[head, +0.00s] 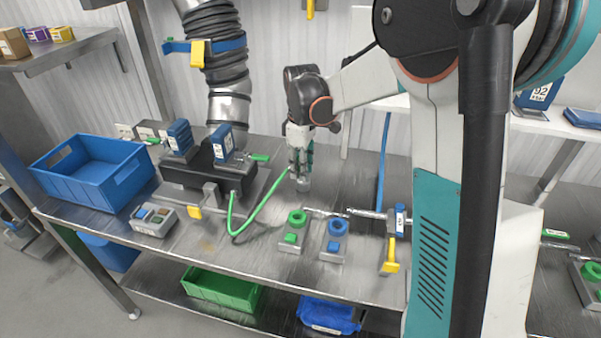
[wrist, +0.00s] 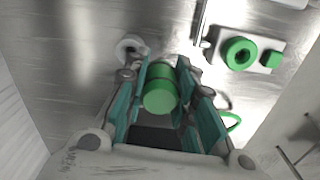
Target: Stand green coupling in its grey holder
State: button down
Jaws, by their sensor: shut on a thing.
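The green coupling (wrist: 160,88), a short round cylinder, is between my gripper's (wrist: 162,95) teal-padded fingers in the wrist view. My gripper (head: 301,170) points down over the middle of the metal table in the head view. Its fingers largely hide the coupling there. A grey plate (head: 290,247) with a green ring (head: 297,217) and a green block stands apart from my gripper, nearer the camera. In the wrist view this grey plate (wrist: 221,49) is at upper right, its ring empty.
A small pale grey ring-shaped piece (wrist: 130,47) is close by my fingertips. A similar plate with a blue ring (head: 337,228) stands right of the green one. A green hose (head: 246,229) loops left of my gripper. A blue crate (head: 92,178) is at far left.

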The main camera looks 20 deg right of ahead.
jog(key=shift+w+d+f, duration=0.1)
jog(key=shift+w+d, duration=0.25)
jog(key=shift+w, duration=0.35)
jog(key=shift+w+d+f, duration=0.1)
jog(key=shift+w+d, duration=0.3)
jog(key=shift+w, duration=0.3)
jog(key=shift+w+d, duration=0.35)
jog(key=shift+w, duration=0.35)
jog(key=shift+f+b, duration=1.4)
jog(key=shift+f, duration=1.4)
dwell(0.9)
jog(key=c, duration=1.2)
grip_release()
jog(key=shift+c, duration=0.2)
jog(key=o, duration=0.5)
jog(key=shift+r+p, duration=3.05)
jog(key=shift+r, duration=1.45)
